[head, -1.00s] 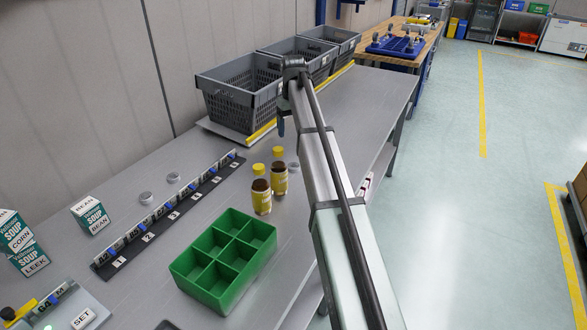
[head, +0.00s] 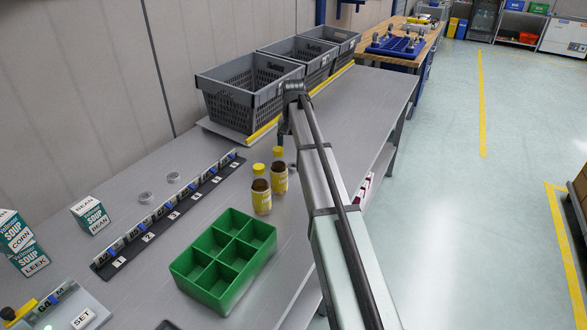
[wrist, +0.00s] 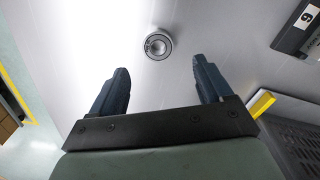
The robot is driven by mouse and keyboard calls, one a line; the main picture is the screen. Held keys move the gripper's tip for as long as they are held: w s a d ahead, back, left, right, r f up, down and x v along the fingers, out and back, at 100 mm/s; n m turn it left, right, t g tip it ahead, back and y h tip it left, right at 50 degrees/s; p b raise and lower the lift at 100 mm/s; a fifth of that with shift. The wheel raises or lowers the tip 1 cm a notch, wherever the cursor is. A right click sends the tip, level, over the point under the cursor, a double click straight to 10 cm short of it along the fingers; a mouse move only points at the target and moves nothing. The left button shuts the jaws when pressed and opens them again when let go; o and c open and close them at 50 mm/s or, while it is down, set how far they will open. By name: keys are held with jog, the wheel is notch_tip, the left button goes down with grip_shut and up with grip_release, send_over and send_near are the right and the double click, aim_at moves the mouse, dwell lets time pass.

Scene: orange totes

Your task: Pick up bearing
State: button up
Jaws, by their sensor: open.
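A round grey metal bearing (wrist: 158,45) lies flat on the grey table in the wrist view, just beyond my fingertips and roughly centred between them. My gripper (wrist: 161,68) is open and empty, with its two dark fingers apart on either side below the bearing in the picture. In the head view my gripper (head: 281,136) hangs over the table beyond the yellow bottles, partly hidden by my arm. Two more ring-shaped grey parts, one nearer (head: 146,198) and one farther (head: 173,178), lie behind the numbered rail.
Yellow-labelled bottles (head: 262,197) stand near my gripper. A green compartment box (head: 225,258) is in front of them. A numbered rail (head: 170,215) runs along the table. Grey crates (head: 250,100) stand at the back, and soup cartons (head: 90,215) at the left.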

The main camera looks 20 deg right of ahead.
aim_at(294, 166)
jog(key=shift+s+f, duration=0.15)
jog(key=shift+f, duration=1.5)
jog(key=shift+s+f, duration=0.1)
jog(key=shift+f, duration=1.55)
jog(key=c, duration=1.2)
